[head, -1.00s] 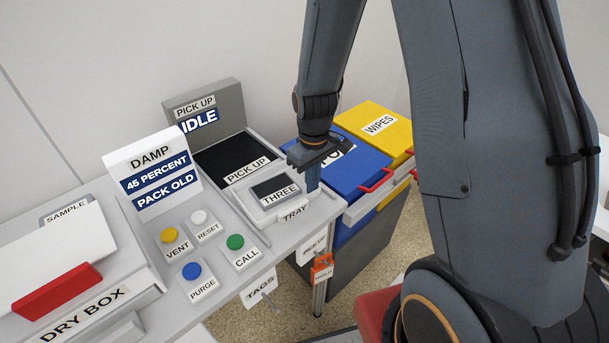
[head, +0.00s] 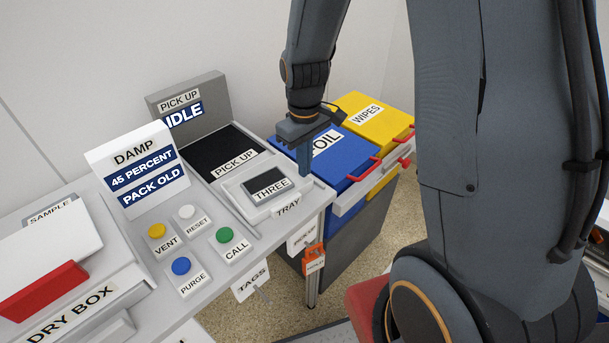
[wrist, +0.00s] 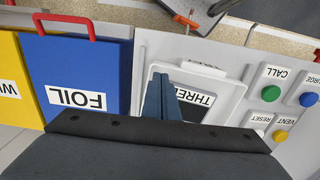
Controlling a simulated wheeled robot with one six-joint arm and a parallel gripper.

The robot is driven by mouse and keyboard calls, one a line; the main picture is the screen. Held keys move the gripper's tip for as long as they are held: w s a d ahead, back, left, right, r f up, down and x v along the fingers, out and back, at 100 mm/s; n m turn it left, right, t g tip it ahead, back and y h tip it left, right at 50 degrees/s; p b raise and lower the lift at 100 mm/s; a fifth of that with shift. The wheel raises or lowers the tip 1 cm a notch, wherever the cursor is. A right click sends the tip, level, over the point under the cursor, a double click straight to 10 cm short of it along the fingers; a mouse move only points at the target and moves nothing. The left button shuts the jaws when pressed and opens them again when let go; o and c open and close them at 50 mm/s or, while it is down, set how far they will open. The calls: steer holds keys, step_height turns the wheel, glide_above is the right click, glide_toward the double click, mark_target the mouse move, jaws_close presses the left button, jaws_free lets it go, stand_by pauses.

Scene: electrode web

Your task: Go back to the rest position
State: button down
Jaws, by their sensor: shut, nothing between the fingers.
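My gripper (head: 304,160) is shut and empty, its blue fingers pointing down above the right side of the tray (head: 291,206). In the wrist view its closed fingers (wrist: 160,97) show beside the dark block labelled THREE. That block (head: 265,183) lies in the tray, apart from the fingers as far as I can tell. My arm reaches down from the top of the head view.
The blue FOIL bin (head: 345,153) and yellow WIPES bin (head: 375,108) stand just right of the gripper, with red handles. The PICK UP panel (head: 190,95), DAMP sign (head: 137,155), green CALL button (head: 225,236) and DRY BOX (head: 110,285) are left.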

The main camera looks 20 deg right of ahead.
steer(key=s+r+m+b, duration=0.1)
steer(key=s+r+m, duration=0.1)
steer(key=s, duration=0.3)
steer(key=s+d+r+m+t+b, duration=0.1)
steer(key=s+r+m, duration=0.2)
steer(key=s, duration=0.2)
steer(key=shift+s+d+r, duration=0.15)
steer(key=shift+d+r, duration=0.1)
steer(key=shift+d, duration=0.05)
steer(key=shift+a, duration=0.1)
